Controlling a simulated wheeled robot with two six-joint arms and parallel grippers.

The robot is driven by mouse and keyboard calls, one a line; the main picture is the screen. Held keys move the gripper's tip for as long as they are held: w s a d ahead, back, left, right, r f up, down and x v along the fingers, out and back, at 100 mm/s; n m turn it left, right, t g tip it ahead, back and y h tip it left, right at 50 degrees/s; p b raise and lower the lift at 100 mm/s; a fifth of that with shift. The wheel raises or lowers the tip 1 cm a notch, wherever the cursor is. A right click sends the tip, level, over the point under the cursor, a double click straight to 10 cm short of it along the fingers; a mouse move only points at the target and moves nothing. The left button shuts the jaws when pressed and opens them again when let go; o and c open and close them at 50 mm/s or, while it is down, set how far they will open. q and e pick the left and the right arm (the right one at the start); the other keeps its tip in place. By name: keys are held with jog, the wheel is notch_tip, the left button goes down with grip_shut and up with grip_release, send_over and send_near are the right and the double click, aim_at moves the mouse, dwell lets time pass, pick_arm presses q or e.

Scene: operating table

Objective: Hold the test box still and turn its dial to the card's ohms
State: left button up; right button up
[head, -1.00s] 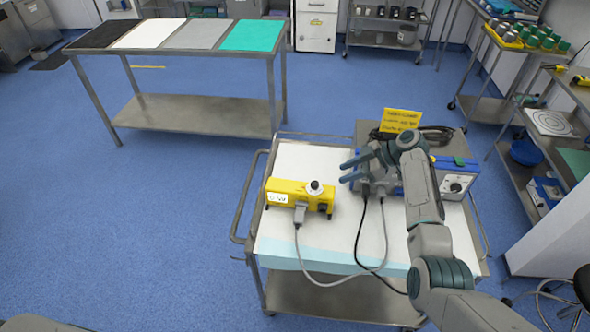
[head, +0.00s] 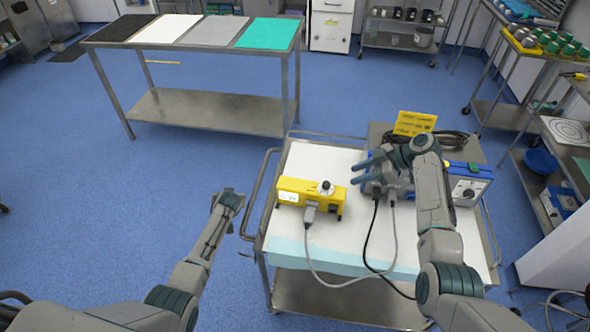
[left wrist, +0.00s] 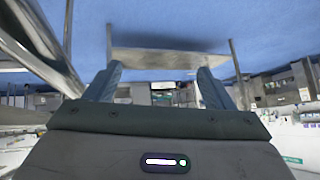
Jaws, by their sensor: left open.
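A yellow box (head: 309,196) with a small white display and a dark, white-topped dial (head: 327,188) lies on the cart's white cover; I take it as the test box. A grey plug and cable come from its front. The yellow card (head: 415,123) stands at the cart's back; its writing is too small to read. My right gripper (head: 363,170) is open above the cart, right of the yellow box and apart from it. My left gripper (head: 229,199) is open and empty over the floor left of the cart; its two spread fingers show in the left wrist view (left wrist: 158,72).
A blue-and-white unit (head: 467,184) with a dial stands at the cart's right, partly behind my right arm. Cables cross the cart cover (head: 300,240) and hang at its front. The cart's left rail (head: 262,190) lies between my left gripper and the box.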

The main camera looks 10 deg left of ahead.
pick_arm(q)
jog(key=w+d+r+n+g, duration=0.2)
jog(key=w+d+r+n, duration=0.3)
jog(key=r, duration=0.2)
notch_tip(320, 180, up, 14)
jog(key=n+g+h, duration=0.4)
jog(key=n, duration=0.5)
send_over(295, 192)
jog(key=w+a, duration=0.4)
jog(key=w, duration=0.1)
jog(key=shift+w+d+f, duration=0.15)
jog(key=shift+w+d, duration=0.05)
jog(key=shift+d, duration=0.05)
jog(key=shift+n+g, duration=0.4)
jog(key=shift+g, duration=0.3)
jog(key=s+d+f, duration=0.2)
jog(key=shift+s+d, duration=0.1)
jog(key=shift+d, duration=0.25)
jog(key=shift+s+d+f, duration=0.15)
jog(key=shift+s+f, duration=0.05)
jog(key=shift+f, duration=0.05)
notch_tip(295, 192, down, 11)
jog(key=shift+r, duration=0.15)
